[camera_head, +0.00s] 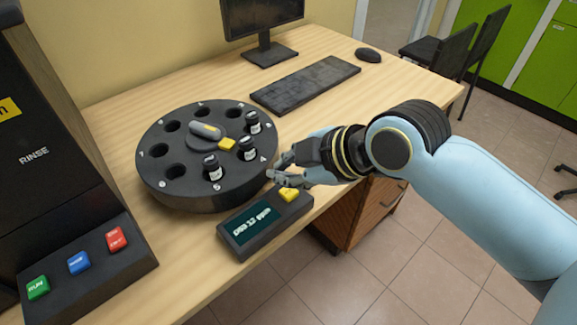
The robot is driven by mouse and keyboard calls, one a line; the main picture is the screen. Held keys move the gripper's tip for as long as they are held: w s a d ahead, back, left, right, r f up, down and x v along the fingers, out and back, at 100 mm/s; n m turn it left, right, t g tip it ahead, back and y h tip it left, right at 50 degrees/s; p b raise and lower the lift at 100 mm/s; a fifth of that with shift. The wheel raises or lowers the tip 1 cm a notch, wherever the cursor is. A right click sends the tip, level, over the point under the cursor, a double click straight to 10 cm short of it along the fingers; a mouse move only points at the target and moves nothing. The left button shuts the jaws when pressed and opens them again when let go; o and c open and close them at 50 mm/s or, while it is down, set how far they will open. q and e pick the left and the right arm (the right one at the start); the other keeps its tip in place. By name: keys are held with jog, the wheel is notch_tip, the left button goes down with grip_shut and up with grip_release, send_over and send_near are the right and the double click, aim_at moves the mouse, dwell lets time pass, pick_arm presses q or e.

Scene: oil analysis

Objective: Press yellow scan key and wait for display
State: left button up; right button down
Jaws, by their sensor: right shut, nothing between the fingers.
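The yellow scan key (289,195) sits at the right end of a small dark scanner box (248,244) near the table's front edge. My right gripper (271,176) is shut and empty. Its fingertips are just above and left of the yellow key in the picture, between it and the carousel; I cannot tell whether any part touches the key. My left gripper is not in view.
A round dark carousel (160,188) with several dark vials stands behind the scanner box. At left is a black rinse machine (40,150) with green, blue and red keys. A keyboard (305,84), monitor and mouse (368,55) are at the back.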

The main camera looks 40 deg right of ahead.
aim_at(287, 194)
notch_tip(287, 194, down, 2)
jog(key=shift+f+b, duration=0.1)
jog(key=shift+b, duration=0.25)
dwell(1.2)
jog(key=shift+f, duration=0.45)
jog(key=shift+f, duration=0.5)
dwell(0.5)
jog(key=shift+r, duration=0.1)
jog(key=shift+r+p, duration=0.85)
jog(key=shift+p, duration=0.15)
